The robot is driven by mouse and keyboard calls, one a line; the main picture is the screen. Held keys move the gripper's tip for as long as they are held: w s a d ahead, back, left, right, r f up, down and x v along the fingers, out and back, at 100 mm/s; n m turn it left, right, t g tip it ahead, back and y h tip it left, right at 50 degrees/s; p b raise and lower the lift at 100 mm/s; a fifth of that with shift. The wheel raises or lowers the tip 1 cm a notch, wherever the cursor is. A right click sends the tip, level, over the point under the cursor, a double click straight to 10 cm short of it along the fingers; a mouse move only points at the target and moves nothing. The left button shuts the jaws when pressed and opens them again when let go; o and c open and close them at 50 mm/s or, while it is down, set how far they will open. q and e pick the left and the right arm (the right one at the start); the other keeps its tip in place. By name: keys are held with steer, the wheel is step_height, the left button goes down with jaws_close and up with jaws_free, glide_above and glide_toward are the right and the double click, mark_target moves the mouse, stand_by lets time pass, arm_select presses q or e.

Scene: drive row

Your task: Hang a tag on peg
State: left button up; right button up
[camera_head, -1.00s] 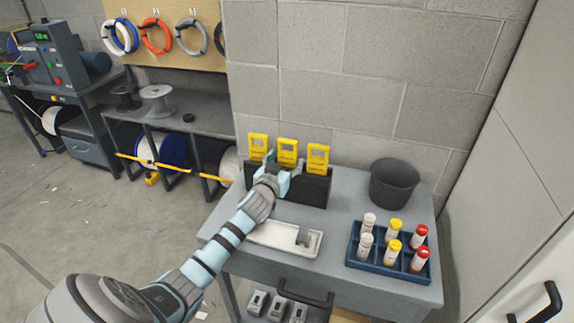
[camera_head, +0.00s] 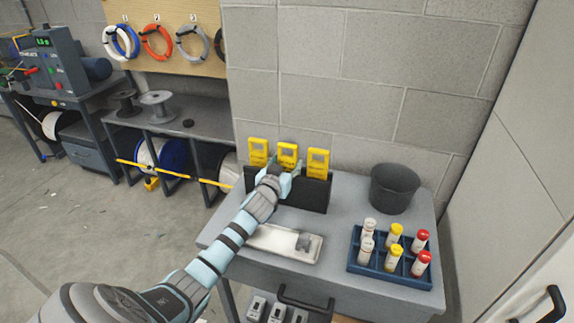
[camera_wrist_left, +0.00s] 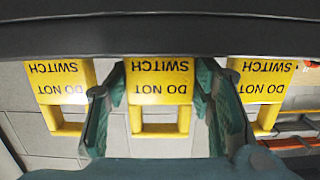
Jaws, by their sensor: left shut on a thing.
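Three yellow tags with a window in each stand in a row in a black holder (camera_head: 315,194) at the back of the grey cart. The left tag (camera_head: 258,146), middle tag (camera_head: 288,151) and right tag (camera_head: 318,158) show above it. My left gripper (camera_head: 278,172) is at the middle tag. In the left wrist view, the gripper (camera_wrist_left: 160,100) has a teal finger on each side of the middle tag (camera_wrist_left: 160,85) and is shut on it. The tags read "DO NOT SWITCH", upside down there. My right gripper is not in view. I cannot make out a free peg.
A white tray (camera_head: 265,238) lies in front of the holder. A dark bucket (camera_head: 394,188) and a blue rack (camera_head: 375,268) with several capped tubes stand to the right. Cable coils hang on a wooden board (camera_head: 180,62) at the back left, above a bench with spools.

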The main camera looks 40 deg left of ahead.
arm_select(q)
step_height(320, 180, up, 5)
steer(key=p, duration=0.4)
steer(key=shift+f, duration=0.2)
steer(key=shift+s, duration=0.1)
steer(key=shift+s+d+p, duration=0.15)
steer(key=shift+s+p, duration=0.15)
steer(key=shift+p, duration=0.2)
steer(key=r+p+v, duration=0.1)
steer(key=p+v, duration=0.2)
steer(key=v, duration=0.4)
